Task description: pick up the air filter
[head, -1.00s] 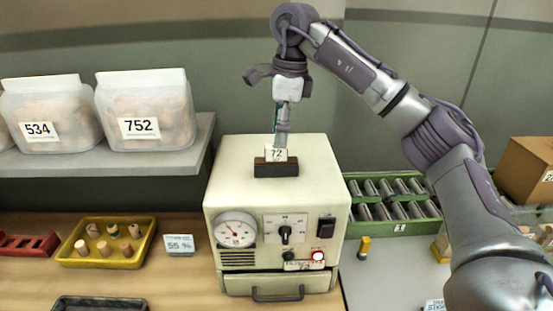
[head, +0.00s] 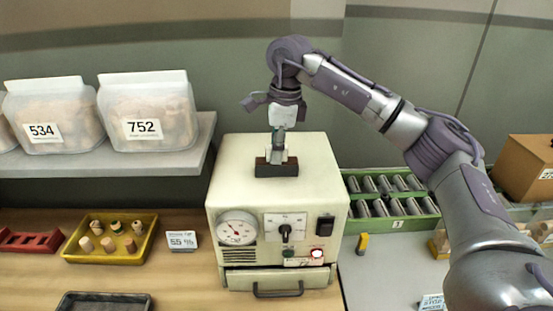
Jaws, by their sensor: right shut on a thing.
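I cannot make out anything that is clearly an air filter. My right gripper (head: 278,152) points down over the top of the cream machine (head: 225,190). It is shut at a dark brown block (head: 276,170) that sits on the machine's top. Small white parts show beside the fingertips, just above the block; these seem to be the white number card that stands in it. The fingers cover most of the card, and its number cannot be read. My left gripper is not in view.
A yellow tray (head: 72,258) with several corks and a 55 % card (head: 182,241) are left of the machine. Bagged corks (head: 148,108) stand on the grey shelf (head: 190,156). A green rack (head: 425,222) and a cardboard box (head: 522,170) are at right.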

